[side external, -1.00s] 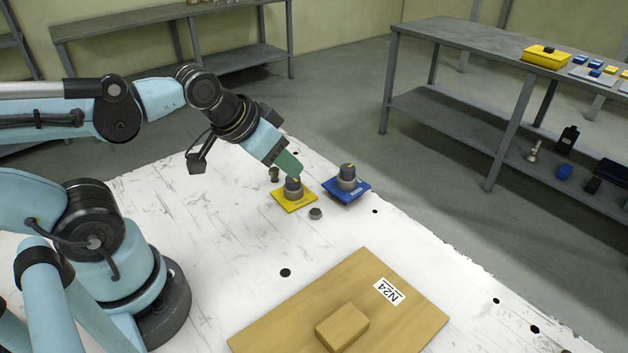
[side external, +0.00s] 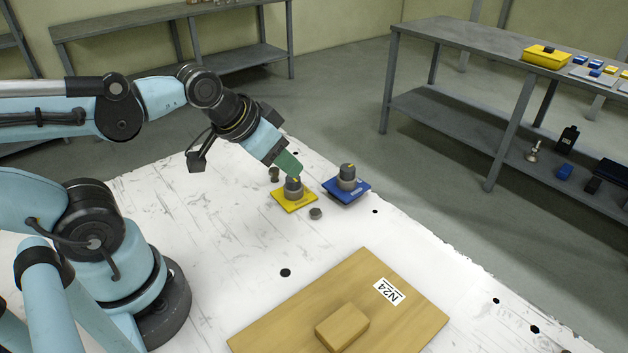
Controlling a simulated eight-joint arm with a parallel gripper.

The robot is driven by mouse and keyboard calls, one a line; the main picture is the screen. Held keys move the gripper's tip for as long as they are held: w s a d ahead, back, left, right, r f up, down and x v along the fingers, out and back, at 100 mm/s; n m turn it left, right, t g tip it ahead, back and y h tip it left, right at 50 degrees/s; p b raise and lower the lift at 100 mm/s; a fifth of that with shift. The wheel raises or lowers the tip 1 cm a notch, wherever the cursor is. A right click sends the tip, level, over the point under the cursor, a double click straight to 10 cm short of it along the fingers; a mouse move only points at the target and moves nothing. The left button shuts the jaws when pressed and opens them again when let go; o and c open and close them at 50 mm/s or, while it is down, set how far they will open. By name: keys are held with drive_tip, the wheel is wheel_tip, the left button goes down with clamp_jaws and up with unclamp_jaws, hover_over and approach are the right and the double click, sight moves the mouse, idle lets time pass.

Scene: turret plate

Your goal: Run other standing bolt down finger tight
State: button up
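A yellow plate (side external: 279,196) on the white table carries a grey round turret (side external: 293,190) with a dark top and a yellow mark. A blue plate (side external: 357,190) just right of it carries a similar turret (side external: 347,177). My gripper (side external: 293,172), with green fingers, reaches down from the upper left to the top of the turret on the yellow plate. Touching or just above it, I cannot tell; finger opening is not clear either. A small dark upright piece (side external: 274,174) stands behind the yellow plate. No standing bolt can be made out clearly at this size.
A short grey round piece (side external: 316,213) lies in front of the plates. A wooden board (side external: 400,318) marked N24, with a wooden block (side external: 342,326) on it, fills the front. The white table (side external: 215,225) is clear between my base and the plates.

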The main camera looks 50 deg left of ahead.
drive_tip(key=a+m, duration=0.1)
drive_tip(key=m, duration=0.1)
drive_tip(key=m+g, duration=0.6)
drive_tip(key=m, duration=1.7)
approach(274, 170)
drive_tip(key=shift+w+d+f, duration=0.3)
drive_tip(key=shift+w+d, duration=0.15)
drive_tip(key=shift+a+f+m+g, duration=0.5)
drive_tip(key=shift+m, duration=0.5)
wheel_tip(274, 170, down, 7)
drive_tip(key=shift+f, duration=0.1)
drive_tip(key=n, duration=0.3)
drive_tip(key=shift+r+n, duration=0.2)
drive_tip(key=shift+n, duration=0.2)
drive_tip(key=n, duration=1.3)
drive_tip(key=shift+n, duration=0.3)
drive_tip(key=n, duration=0.8)
drive_tip(key=shift+n, duration=0.3)
drive_tip(key=n, duration=1)
